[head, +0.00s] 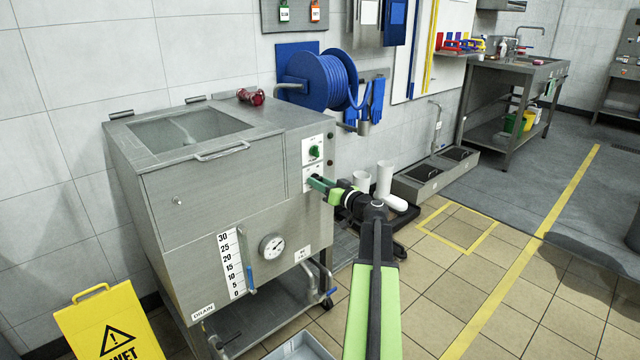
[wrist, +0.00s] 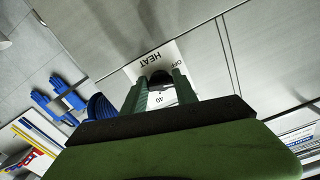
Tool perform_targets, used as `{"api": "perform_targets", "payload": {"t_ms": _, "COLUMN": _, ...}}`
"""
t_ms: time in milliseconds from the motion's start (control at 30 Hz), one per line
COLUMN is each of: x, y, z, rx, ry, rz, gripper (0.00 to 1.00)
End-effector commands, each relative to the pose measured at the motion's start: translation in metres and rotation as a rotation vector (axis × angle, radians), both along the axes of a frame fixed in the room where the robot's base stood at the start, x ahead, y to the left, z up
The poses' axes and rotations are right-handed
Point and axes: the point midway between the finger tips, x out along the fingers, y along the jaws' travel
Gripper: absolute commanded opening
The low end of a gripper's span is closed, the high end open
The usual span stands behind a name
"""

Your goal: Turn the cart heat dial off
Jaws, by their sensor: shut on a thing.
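The steel cart (head: 195,195) stands against the wall at the left in the head view. Its heat dial (wrist: 160,78) is a dark knob on a white HEAT plate (wrist: 148,58), with OFF and 40 printed around it in the wrist view. My gripper (head: 318,183) reaches the cart's right front panel, with its green fingers shut on the dial, one on each side in the wrist view (wrist: 158,88). The fingers hide much of the dial, and I cannot tell its pointer's setting. In the head view the dial is hidden behind the fingers.
A second plate with a green knob (head: 314,151) sits just above the heat plate. A gauge (head: 272,246) and a level scale (head: 231,264) are lower on the cart front. A yellow wet-floor sign (head: 110,325) stands at front left. The tiled floor to the right is mostly clear.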

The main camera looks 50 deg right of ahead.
Motion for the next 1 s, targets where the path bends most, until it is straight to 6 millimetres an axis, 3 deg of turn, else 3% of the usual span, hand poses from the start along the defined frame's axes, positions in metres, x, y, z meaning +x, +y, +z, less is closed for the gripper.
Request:
{"api": "perform_targets", "payload": {"t_ms": 400, "x": -0.001, "y": -0.0002, "z": -0.0014, "rx": -0.225, "ry": 0.02, "rz": 0.002, "gripper": 0.0}}
{"api": "perform_targets", "payload": {"t_ms": 1000, "x": -0.0007, "y": -0.0002, "z": -0.0013, "rx": -0.274, "ry": 0.022, "rz": 0.003, "gripper": 0.0}}
